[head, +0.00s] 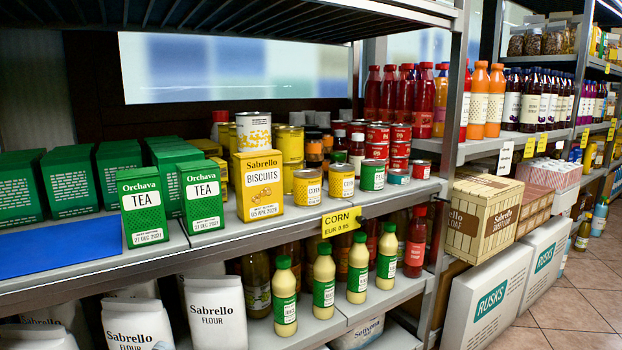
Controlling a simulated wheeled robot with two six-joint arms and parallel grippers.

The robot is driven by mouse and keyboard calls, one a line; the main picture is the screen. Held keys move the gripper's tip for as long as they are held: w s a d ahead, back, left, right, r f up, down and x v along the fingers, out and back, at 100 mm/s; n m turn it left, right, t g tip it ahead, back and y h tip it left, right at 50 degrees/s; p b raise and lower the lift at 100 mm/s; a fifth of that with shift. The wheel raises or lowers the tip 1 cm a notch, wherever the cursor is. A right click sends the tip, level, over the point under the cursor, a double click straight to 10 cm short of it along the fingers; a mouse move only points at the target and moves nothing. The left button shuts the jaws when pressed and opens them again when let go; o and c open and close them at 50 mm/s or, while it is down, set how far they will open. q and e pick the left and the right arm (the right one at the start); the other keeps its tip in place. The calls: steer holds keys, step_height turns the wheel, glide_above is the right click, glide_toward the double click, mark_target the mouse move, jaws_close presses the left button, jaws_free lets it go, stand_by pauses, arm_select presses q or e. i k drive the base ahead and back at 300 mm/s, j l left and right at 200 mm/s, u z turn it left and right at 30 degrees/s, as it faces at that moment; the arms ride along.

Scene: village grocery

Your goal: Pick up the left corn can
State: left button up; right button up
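Two yellow cans with white label bands stand side by side at the front of the middle shelf, behind a yellow CORN price tag (341,221). The left corn can (307,188) stands upright, just right of the yellow Sabrello biscuits box (259,187). The right corn can (341,182) is close beside it, and their label print is too small to read fully. More yellow cans (291,145) stand stacked behind. Neither of my grippers shows in the head view.
A green-banded can (372,176) stands right of the corn cans. Green tea boxes (142,207) fill the left, with a bare blue mat (70,245) before them. Sauce bottles (324,282) and flour bags (215,312) stand on the shelf below. The upper shelf (250,15) overhangs.

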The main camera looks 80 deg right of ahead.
mark_target(308, 181)
steer(key=z, duration=2.4)
